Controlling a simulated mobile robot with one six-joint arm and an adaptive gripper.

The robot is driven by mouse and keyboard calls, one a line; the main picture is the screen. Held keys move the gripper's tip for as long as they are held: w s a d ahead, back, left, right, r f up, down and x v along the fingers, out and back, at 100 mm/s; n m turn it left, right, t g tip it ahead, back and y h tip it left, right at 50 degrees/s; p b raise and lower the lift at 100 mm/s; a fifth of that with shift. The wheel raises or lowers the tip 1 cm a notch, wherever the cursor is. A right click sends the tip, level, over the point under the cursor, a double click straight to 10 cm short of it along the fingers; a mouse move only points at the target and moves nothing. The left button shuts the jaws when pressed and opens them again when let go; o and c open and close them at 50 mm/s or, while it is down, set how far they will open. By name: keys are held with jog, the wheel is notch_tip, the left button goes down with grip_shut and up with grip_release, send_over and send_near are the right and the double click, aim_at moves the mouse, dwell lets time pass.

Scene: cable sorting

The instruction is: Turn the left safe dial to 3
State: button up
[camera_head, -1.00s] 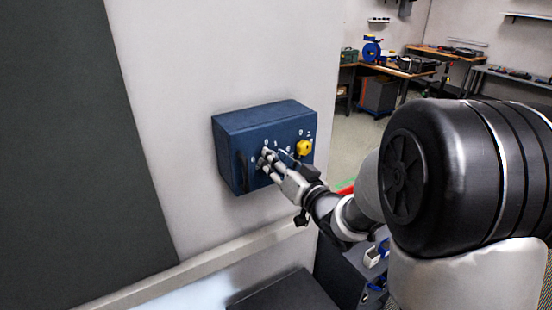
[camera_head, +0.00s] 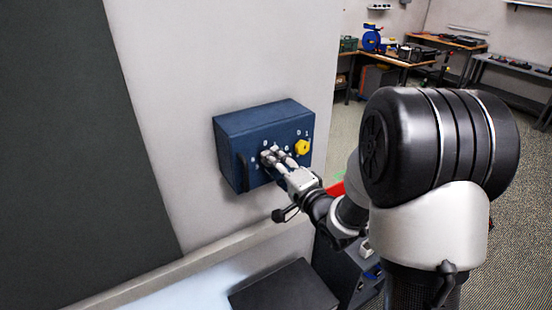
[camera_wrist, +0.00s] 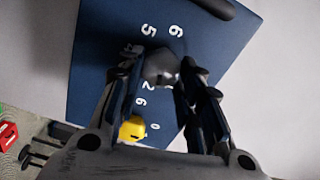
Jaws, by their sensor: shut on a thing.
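The blue safe (camera_head: 245,122) is mounted on the light wall, with white numbers around its dials; it also fills much of the wrist view (camera_wrist: 95,62). The left dial (camera_wrist: 161,66) is a grey knob between my fingers. My gripper (camera_head: 272,157) is at the left part of the safe front, shut on this knob; its two fingers also show in the wrist view (camera_wrist: 160,82). The fingers hide some of the numbers, and I cannot tell which one the dial points to. The yellow right dial (camera_head: 303,147) is just beside the gripper and also shows in the wrist view (camera_wrist: 132,129).
A dark handle (camera_head: 243,172) is at the left edge of the safe front. A dark box (camera_head: 284,288) stands below the safe. Workbenches (camera_head: 400,60) with tools are far behind. The wall around the safe is clear.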

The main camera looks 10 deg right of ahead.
jog(key=m+p, duration=0.5)
jog(key=m, duration=0.6)
jog(key=shift+f, duration=0.1)
dwell(0.4)
jog(key=o, duration=1)
jog(key=shift+o, duration=0.3)
jog(key=shift+f, duration=0.1)
jog(key=v, duration=0.7)
jog(key=shift+s, duration=0.2)
